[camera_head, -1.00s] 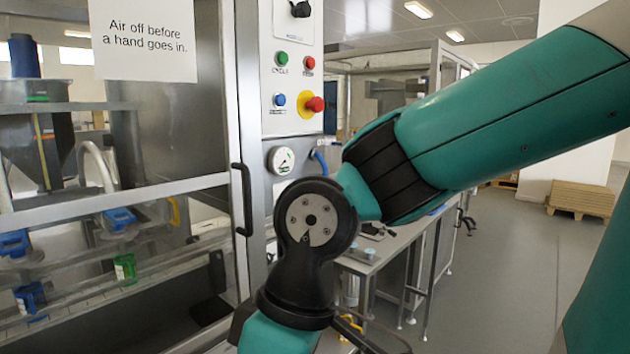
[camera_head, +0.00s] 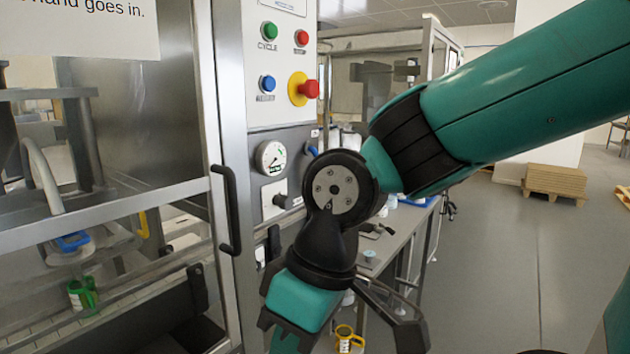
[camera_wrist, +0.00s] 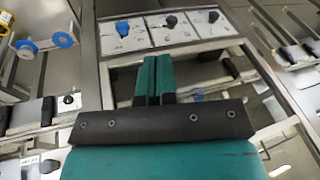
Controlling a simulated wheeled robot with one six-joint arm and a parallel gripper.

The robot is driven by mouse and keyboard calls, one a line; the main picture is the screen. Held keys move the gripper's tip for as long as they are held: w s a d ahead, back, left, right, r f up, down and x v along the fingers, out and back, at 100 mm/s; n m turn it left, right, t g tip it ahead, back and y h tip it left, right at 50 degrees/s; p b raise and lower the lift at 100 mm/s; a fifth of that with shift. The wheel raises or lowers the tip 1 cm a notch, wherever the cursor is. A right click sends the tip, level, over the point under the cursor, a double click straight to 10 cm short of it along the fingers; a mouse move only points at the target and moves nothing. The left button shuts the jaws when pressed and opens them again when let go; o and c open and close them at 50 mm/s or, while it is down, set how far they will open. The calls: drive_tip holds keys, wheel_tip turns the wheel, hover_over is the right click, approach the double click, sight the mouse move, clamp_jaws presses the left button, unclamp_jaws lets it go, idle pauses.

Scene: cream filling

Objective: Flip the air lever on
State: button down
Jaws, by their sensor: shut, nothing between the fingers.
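I cannot tell for sure which part is the air lever. In the head view a round pressure gauge (camera_head: 271,157) sits on the machine's steel column. Below it is a pale plate with a dark handle (camera_head: 281,201). A blue curved piece (camera_head: 312,151) shows right of the gauge, partly behind my arm. In the wrist view, a row of pale plates carries a blue knob or lever (camera_wrist: 122,28) and a black one (camera_wrist: 171,20), beyond my fingertips. My gripper (camera_wrist: 155,62) is shut and empty, apart from them. Its fingertips are not clear in the head view.
A black door handle (camera_head: 228,210) stands out left of the column. Above the gauge are push-buttons and a red emergency stop (camera_head: 308,89). A steel table (camera_head: 402,224) with small items stands behind my arm. Open floor (camera_head: 500,270) lies to the right.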

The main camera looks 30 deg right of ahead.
drive_tip(key=w+d+r+m+t+h+p, duration=0.1)
drive_tip(key=w+d+r+m+h+p, duration=0.1)
drive_tip(key=w+d, duration=0.5)
drive_tip(key=w+d+r+m+t+h+p, duration=0.2)
drive_tip(key=w+d+r+h+p, duration=0.2)
drive_tip(key=w, duration=0.8)
drive_tip(key=w+d+r+m+t+h+p, duration=0.1)
drive_tip(key=w+d+r+p, duration=0.4)
drive_tip(key=w+d, duration=0.5)
drive_tip(key=shift+w+r+m+t+h, duration=0.35)
drive_tip(key=shift+r+m+h, duration=0.3)
drive_tip(key=shift+h, duration=0.25)
drive_tip(key=p+x, duration=0.3)
drive_tip(key=x, duration=0.6)
drive_tip(key=shift+w+d+f+p, duration=0.15)
drive_tip(key=shift+w+f+p, duration=0.05)
drive_tip(key=shift+f+p, duration=0.15)
drive_tip(key=shift+d, duration=0.15)
